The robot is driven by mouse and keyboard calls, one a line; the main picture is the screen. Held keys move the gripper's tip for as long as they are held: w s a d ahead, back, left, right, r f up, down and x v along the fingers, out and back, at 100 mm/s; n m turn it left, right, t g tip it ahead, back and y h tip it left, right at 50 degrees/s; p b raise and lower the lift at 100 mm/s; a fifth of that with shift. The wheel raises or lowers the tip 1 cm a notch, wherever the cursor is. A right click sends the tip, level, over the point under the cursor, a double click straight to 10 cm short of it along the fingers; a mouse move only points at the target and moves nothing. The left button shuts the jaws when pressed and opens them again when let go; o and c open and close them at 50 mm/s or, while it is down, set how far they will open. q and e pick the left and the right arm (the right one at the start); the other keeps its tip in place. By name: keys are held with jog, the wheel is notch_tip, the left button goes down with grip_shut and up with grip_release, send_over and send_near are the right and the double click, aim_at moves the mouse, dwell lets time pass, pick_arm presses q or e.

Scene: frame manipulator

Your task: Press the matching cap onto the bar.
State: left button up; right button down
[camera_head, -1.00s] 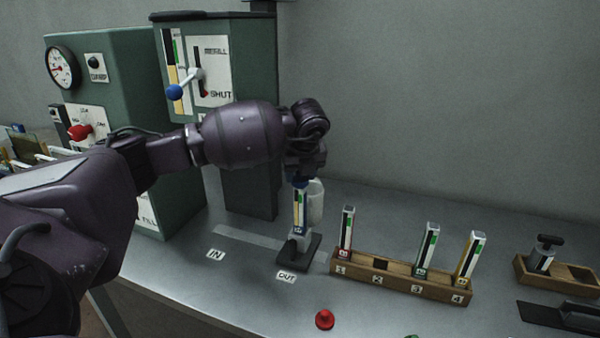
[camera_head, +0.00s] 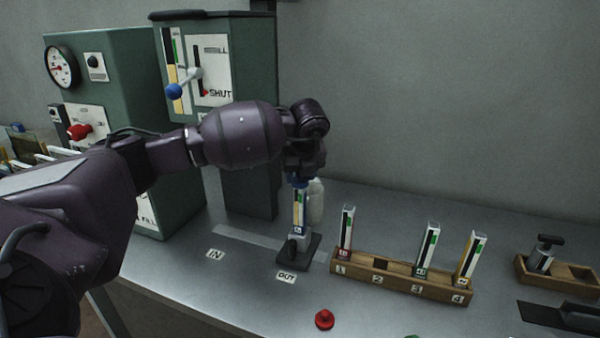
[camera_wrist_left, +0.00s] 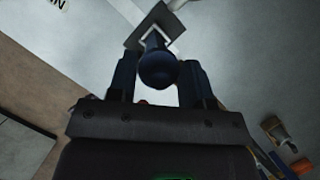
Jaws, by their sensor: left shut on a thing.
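A bar (camera_head: 299,212) with a coloured strip stands upright in a dark-based stand (camera_head: 312,254) by the OUT label. A blue cap (camera_head: 300,183) is at the bar's top; whether it is fully seated I cannot tell. My left gripper (camera_head: 302,176) is above the bar, pointing down, shut on the blue cap. In the left wrist view the cap's round knob (camera_wrist_left: 157,70) sits between the two fingers, in line with the stand below. A red cap (camera_head: 324,320) lies near the table's front, and a green cap (camera_head: 411,336) is mostly cut off. My right gripper is not in view.
A wooden rack (camera_head: 398,280) to the right holds several bars; slot 2 is empty. A second wooden holder (camera_head: 556,277) and a dark flat trowel-like tool (camera_head: 560,316) lie far right. A green machine (camera_head: 215,60) with a lever stands behind left. A whitish bottle-like object (camera_head: 316,205) is behind the bar.

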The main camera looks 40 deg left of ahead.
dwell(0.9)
pick_arm(q)
jog(key=o, duration=0.6)
jog(key=shift+o, duration=2.1)
jog(key=o, duration=0.4)
